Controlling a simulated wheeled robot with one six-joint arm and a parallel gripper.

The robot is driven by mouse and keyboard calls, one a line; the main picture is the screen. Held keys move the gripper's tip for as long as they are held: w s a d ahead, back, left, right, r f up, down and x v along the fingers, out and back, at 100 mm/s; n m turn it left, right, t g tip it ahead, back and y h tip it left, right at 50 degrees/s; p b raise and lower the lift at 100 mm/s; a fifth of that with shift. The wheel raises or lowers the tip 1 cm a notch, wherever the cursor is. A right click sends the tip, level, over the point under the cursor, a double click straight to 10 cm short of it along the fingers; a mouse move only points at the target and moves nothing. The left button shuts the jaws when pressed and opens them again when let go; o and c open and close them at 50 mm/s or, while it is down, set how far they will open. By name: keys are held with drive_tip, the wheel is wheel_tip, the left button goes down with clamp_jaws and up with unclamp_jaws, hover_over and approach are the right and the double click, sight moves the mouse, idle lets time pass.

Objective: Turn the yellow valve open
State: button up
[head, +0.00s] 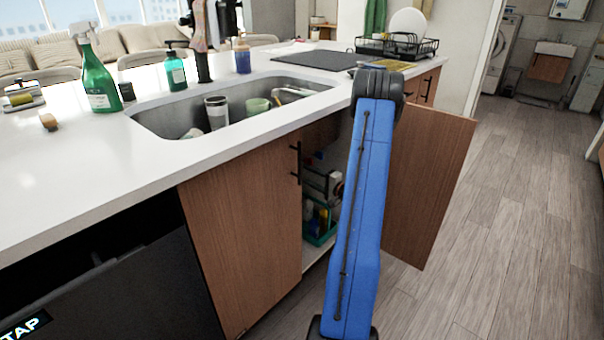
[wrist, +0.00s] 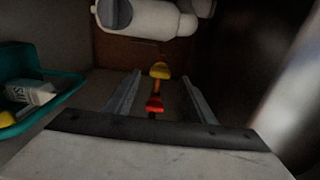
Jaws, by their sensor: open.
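The yellow valve (wrist: 160,71) shows in the wrist view as a small yellow handle at the back of the dark cabinet, near the middle of the picture. A red valve (wrist: 154,104) sits just below it. My gripper (wrist: 161,76) is open, with one finger on each side of the two valves in the picture. I cannot tell how far the fingertips are from the yellow handle; no contact shows. In the head view my blue arm hides the gripper and the valves.
A white pipe or cylinder (wrist: 150,18) crosses above the valves. A teal bin (wrist: 66,84) with packages stands at left. In the head view the right cabinet door (head: 428,190) stands open beside my arm, and the left door (head: 245,240) is shut.

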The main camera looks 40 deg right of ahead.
drive_tip(key=s, duration=1)
drive_tip(key=shift+s+d, duration=0.3)
drive_tip(key=shift+d, duration=0.05)
